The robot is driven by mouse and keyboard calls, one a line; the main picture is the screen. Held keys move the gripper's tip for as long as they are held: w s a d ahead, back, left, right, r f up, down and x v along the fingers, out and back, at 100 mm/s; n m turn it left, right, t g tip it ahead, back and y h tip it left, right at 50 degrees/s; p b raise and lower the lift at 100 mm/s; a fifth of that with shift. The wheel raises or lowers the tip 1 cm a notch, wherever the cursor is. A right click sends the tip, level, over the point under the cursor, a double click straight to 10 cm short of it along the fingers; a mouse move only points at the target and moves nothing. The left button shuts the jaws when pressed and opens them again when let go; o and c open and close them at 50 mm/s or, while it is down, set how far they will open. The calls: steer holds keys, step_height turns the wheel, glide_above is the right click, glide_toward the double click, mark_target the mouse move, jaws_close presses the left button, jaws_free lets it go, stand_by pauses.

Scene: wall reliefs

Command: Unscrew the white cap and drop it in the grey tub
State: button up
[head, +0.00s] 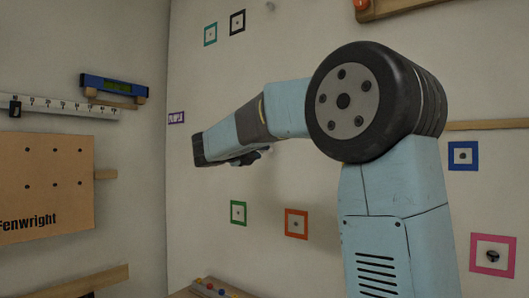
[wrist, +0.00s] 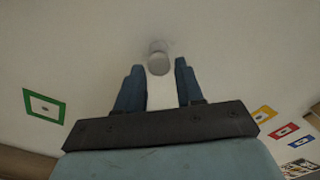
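In the wrist view a small pale, round-ended cylinder, which looks like the white cap (wrist: 158,62), stands out from the pale wall. My gripper (wrist: 158,67) is open, with its two blue fingers apart. The cap appears in the gap at the fingertips, with space seen on both sides; I cannot tell how far ahead it is. A bright white strip shows between the fingers below the cap; I cannot tell what it is. In the head view my arm reaches left and hides the cap. The grey tub is not seen in either view.
Framed marks dot the wall, including green (head: 238,212), orange (head: 296,223), blue (head: 463,156) and pink (head: 492,255) ones. A cardboard panel (head: 45,185) and a blue level (head: 115,86) are on the left wall. A ledge with coloured knobs (head: 210,288) is low down.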

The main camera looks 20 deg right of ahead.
steer(key=m, duration=2)
steer(key=shift+w+a+r+m, duration=0.1)
steer(key=shift+w+a+m, duration=0.15)
steer(key=shift+w+m, duration=0.05)
stand_by(0.5)
steer(key=c, duration=0.7)
steer(key=n, duration=0.5)
steer(key=shift+s, duration=0.1)
